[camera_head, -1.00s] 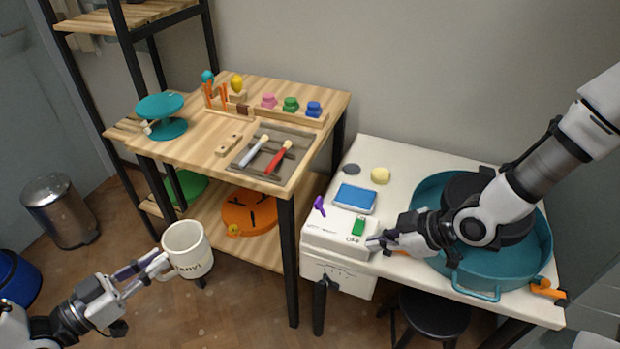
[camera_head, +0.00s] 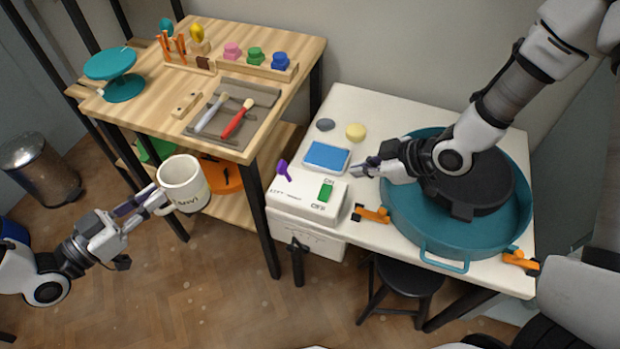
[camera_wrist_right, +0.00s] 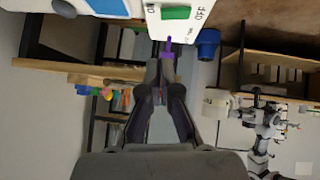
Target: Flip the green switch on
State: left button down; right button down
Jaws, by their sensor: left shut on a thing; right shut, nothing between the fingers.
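The green switch (camera_head: 326,192) sits on a white control box (camera_head: 292,204) at the table's front left corner, between the labels ON (far side) and OFF (near side). It also shows at the top of the right wrist view (camera_wrist_right: 176,12). I cannot tell which way it is tipped. My right gripper (camera_head: 358,171) is shut and empty, to the right of the switch and slightly beyond it, apart from it. My left gripper (camera_head: 160,203) is shut on a cream mug (camera_head: 186,186), held upright in front of the wooden workbench.
A purple lever (camera_head: 283,169) stands on the box's left. A blue-screened device (camera_head: 327,156) lies behind the switch. A teal basin (camera_head: 447,250) with a black wheel fills the table's right, with an orange clamp (camera_head: 372,214) at its left. A black stool (camera_head: 410,275) stands below.

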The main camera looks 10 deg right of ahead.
send_over(338, 191)
jog(key=s, duration=0.1)
jog(key=f, duration=0.4)
jog(key=shift+a, duration=0.3)
pick_arm(q)
jog(key=shift+a+r, duration=0.15)
pick_arm(e)
jog(key=f, duration=0.3)
jog(key=shift+w+d+f, duration=0.25)
jog(key=shift+w+f, duration=0.1)
jog(key=shift+f, duration=0.2)
pick_arm(q)
jog(key=shift+a, duration=0.1)
pick_arm(e)
jog(key=shift+f, duration=0.15)
pick_arm(q)
jog(key=shift+s+f, duration=0.1)
jog(key=shift+f, duration=0.15)
pick_arm(e)
jog(key=shift+w+d+f, duration=0.1)
jog(key=shift+w+f, duration=0.05)
jog(key=shift+f, duration=0.25)
pick_arm(q)
jog(key=shift+r, duration=0.1)
